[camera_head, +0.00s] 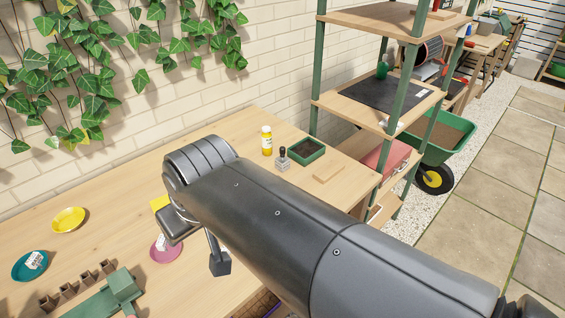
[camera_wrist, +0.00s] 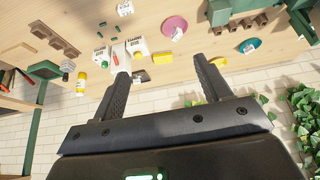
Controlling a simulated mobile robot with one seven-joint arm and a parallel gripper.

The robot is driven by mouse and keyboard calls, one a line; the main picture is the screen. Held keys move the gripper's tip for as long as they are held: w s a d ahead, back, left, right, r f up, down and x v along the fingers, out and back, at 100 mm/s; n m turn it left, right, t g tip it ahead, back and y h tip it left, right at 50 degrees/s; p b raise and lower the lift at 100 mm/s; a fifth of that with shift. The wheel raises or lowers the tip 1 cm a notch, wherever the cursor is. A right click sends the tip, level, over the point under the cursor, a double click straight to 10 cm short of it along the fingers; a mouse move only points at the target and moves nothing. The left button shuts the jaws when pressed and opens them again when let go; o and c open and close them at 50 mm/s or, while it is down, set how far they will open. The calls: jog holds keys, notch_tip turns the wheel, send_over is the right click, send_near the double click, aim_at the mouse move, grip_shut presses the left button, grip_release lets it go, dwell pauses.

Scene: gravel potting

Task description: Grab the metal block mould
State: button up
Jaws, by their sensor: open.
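The metal block mould (camera_head: 282,162) is a small grey block with a dark upright handle, standing on the wooden bench in the head view. It is just in front of a green soil tray (camera_head: 306,152) and right of a yellow bottle (camera_head: 266,141). In the wrist view the mould (camera_wrist: 67,66) looks small, at the left between the tray and the bottle. My gripper (camera_wrist: 160,66) is open, with nothing between its fingers, and the mould lies well outside them. In the head view my arm hides much of the bench middle.
A wooden board (camera_head: 328,173) lies right of the mould. White cartons (camera_wrist: 138,48) stand near the left finger in the wrist view. A pink plate (camera_head: 165,248), teal plate (camera_head: 30,266) and yellow bowl (camera_head: 68,220) are on the left. A brick wall (camera_head: 180,110) backs the bench; shelving stands right.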

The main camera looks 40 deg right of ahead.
jog(key=w+d+g+h, duration=0.1)
jog(key=w+d, duration=0.7)
jog(key=w, duration=0.3)
jog(key=m, duration=0.2)
send_near(283, 157)
jog(key=shift+x, duration=5.8)
jog(key=shift+w+d, duration=0.1)
jog(key=shift+d, duration=0.05)
jog(key=shift+c, duration=0.5)
jog(key=c, duration=1.2)
